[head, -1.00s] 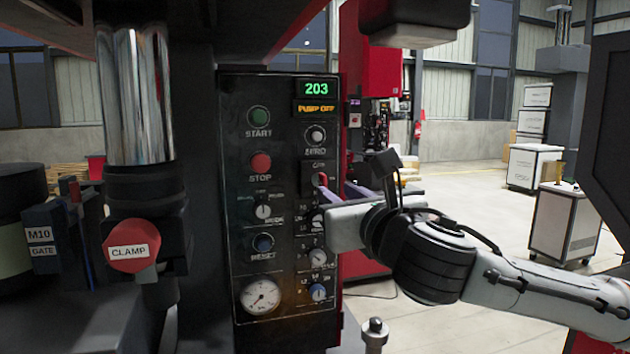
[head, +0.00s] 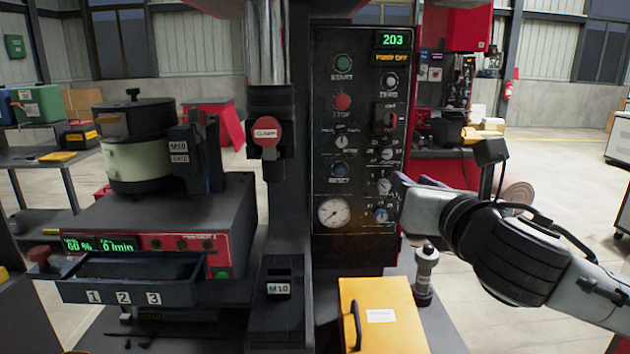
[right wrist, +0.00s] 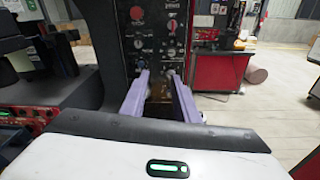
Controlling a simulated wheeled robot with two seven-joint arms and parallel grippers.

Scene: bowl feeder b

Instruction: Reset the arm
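My right arm reaches in from the right in the head view. Its gripper (head: 402,184) is beside the right edge of the black control panel (head: 325,255), at the height of the lower knobs. In the right wrist view the two purple fingers (right wrist: 157,77) are spread apart with nothing between them, pointing at the lower panel. I cannot tell the exact gap between fingertips and panel. The panel's display (head: 393,41) reads 203, with an orange PUMP OFF line below. My left gripper is not in view.
A yellow box (head: 385,315) with a black handle and a metal post (head: 425,275) stand below my right gripper. On the left are the feeder unit (head: 150,215) with its bowl (head: 140,165), an open numbered tray (head: 125,292) and the red CLAMP knob (head: 266,131). Open floor lies at right.

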